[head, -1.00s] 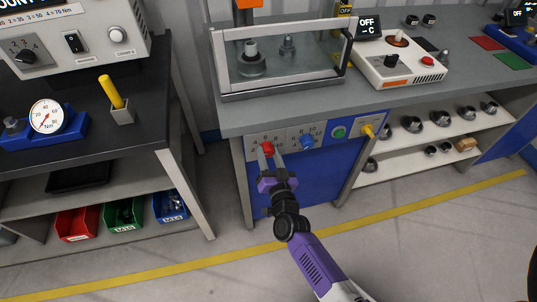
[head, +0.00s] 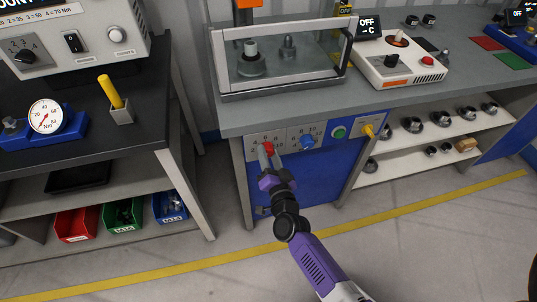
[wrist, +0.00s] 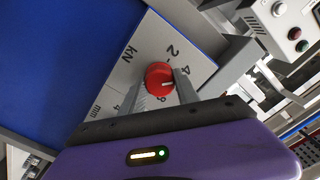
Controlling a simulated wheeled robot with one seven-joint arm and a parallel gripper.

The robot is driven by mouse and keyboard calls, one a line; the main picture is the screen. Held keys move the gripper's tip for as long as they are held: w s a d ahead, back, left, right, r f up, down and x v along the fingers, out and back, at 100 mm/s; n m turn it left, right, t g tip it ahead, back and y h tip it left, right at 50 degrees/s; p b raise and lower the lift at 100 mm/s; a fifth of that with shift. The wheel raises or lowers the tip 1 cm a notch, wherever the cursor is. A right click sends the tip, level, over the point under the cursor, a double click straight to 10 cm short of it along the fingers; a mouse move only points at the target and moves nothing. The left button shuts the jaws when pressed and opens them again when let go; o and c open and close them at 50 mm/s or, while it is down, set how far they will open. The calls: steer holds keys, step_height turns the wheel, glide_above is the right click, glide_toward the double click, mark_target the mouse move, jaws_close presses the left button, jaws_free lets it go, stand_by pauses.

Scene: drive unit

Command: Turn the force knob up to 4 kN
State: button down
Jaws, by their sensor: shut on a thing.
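The force knob is the red knob (head: 268,147) on the white front panel (head: 292,137) under the grey bench. In the wrist view the red knob (wrist: 158,75) sits beside a "kN" label and dial numbers, with "2" legible nearby. A small white mark shows on it, but its exact setting is unclear. My gripper (head: 268,157) is at the panel with its fingers around the knob. In the wrist view my gripper (wrist: 163,82) has one finger on each side of the knob, shut on it.
A blue knob (head: 307,142), a green button (head: 339,132) and a yellow lever (head: 369,130) sit to the right on the same front. A clear guarded enclosure (head: 283,60) stands on the bench above. A dark table (head: 140,140) stands at the left.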

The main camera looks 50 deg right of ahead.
steer(key=c, duration=0.9)
jaws_free()
steer(key=v, duration=0.8)
steer(key=shift+b, duration=0.4)
steer(key=shift+w, duration=0.1)
steer(key=s+a+r+n+y, duration=0.3)
steer(key=s+a+r+n, duration=0.1)
steer(key=s, duration=0.5)
steer(key=s+a+r+n+y, duration=0.3)
steer(key=s+a+r+n, duration=0.2)
steer(key=s, duration=0.4)
steer(key=s+a+r+n+y, duration=0.3)
steer(key=s+a+r+n, duration=0.2)
steer(key=s, duration=0.4)
steer(key=shift+a+r+y, duration=0.15)
steer(key=shift+r+y, duration=0.15)
steer(key=shift+r, duration=0.2)
